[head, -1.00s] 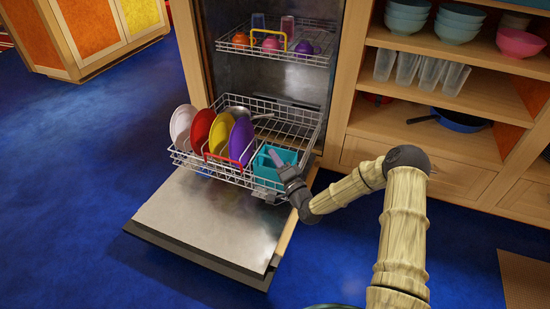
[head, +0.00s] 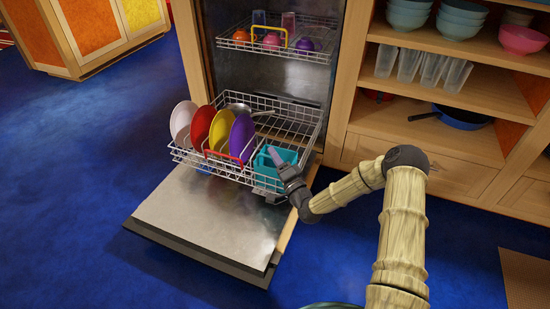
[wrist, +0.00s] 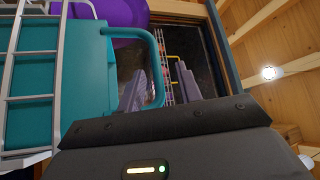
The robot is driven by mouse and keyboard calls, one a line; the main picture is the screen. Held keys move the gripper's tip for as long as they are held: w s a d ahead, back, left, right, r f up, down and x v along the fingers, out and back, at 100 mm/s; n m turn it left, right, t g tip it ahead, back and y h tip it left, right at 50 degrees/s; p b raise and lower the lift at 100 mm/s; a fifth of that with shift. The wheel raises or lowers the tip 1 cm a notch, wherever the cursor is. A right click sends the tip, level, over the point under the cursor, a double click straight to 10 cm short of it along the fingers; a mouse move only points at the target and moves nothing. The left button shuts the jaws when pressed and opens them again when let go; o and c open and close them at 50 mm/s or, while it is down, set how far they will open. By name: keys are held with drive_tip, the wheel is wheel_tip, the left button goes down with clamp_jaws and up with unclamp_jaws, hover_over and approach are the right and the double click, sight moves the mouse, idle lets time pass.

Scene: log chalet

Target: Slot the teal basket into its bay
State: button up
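The teal basket (head: 268,161) sits low in the front right corner of the lower dishwasher rack (head: 300,130), with rack wires showing across its front. My gripper (head: 278,160) is at the basket's right side. In the wrist view the basket (wrist: 85,75) fills the left, beside rack wires, and its looped handle (wrist: 158,65) stands between my two fingers (wrist: 160,88). One finger is inside the loop and one outside, with gaps to the handle, so the gripper looks open around it. The basket's underside is hidden.
Plates, including a red (head: 199,127) and a purple one (head: 242,138), stand left of the basket. A pan (head: 238,109) lies behind them. The upper rack (head: 300,57) holds cups. The open door (head: 205,218) is bare. Shelves (head: 440,88) stand at right.

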drive_tip(key=shift+d, duration=0.15)
drive_tip(key=shift+s+d+f, duration=0.1)
drive_tip(key=shift+s+d, duration=0.1)
drive_tip(key=shift+s, duration=0.1)
drive_tip(key=p+v, duration=0.7)
drive_tip(key=v, duration=0.9)
drive_tip(key=shift+s, duration=0.3)
drive_tip(key=shift+f, duration=0.15)
drive_tip(key=shift+a, duration=0.1)
